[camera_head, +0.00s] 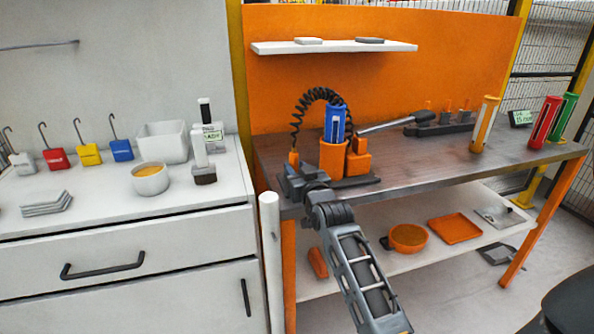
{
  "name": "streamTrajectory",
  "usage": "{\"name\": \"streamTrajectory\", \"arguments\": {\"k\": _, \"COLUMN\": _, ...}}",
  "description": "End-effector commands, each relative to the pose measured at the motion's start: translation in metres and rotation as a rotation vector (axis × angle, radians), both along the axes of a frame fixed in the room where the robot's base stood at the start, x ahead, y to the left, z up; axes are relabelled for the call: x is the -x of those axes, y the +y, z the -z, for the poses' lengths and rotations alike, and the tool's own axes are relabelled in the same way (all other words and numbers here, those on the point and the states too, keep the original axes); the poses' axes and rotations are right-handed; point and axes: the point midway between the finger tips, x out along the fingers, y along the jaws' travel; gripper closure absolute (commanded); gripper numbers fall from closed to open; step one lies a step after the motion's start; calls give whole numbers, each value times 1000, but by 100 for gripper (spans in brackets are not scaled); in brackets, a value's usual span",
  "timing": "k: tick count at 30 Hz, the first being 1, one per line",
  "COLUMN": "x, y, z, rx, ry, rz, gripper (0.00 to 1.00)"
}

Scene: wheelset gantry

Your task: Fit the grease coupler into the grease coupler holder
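On the front left of the metal-topped bench, an orange stand (333,157) holds a blue cylinder (335,123). A black coiled hose (301,112) arches from the cylinder's top down to the left. It ends at a small upright orange piece (293,158), which looks like the grease coupler. My gripper (292,175) is right below and in front of this piece. The fingers are small and partly hidden, so I cannot tell whether they grip it. An orange block (358,160) sits right of the stand; I cannot tell which part is the coupler holder.
A grey lever (388,124) reaches right from the stand. Yellow (485,124), red (545,122) and green (565,117) cylinders stand at the bench's right. A white shelf (340,48) hangs above. A white cabinet (120,215) is left. The bench's middle is clear.

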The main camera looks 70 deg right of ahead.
Motion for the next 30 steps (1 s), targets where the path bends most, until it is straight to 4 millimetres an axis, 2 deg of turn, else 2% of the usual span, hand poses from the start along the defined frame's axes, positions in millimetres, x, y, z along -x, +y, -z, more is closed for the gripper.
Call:
{"name": "streamTrajectory", "arguments": {"k": 1, "x": 0, "y": 0, "z": 0, "rx": 0, "ry": 0, "rz": 0, "gripper": 60}}
{"name": "streamTrajectory", "arguments": {"k": 4, "x": 0, "y": 0, "z": 0, "rx": 0, "ry": 0, "rz": 0, "gripper": 50}}
{"name": "streamTrajectory", "arguments": {"k": 14, "x": 0, "y": 0, "z": -6, "rx": 1, "ry": -1, "rz": 0, "gripper": 50}}
{"name": "streamTrajectory", "arguments": {"k": 17, "x": 8, "y": 8, "z": -3, "rx": -1, "ry": 1, "rz": 0, "gripper": 50}}
{"name": "streamTrajectory", "arguments": {"k": 30, "x": 66, "y": 69, "z": -3, "rx": -1, "ry": 1, "rz": -1, "gripper": 50}}
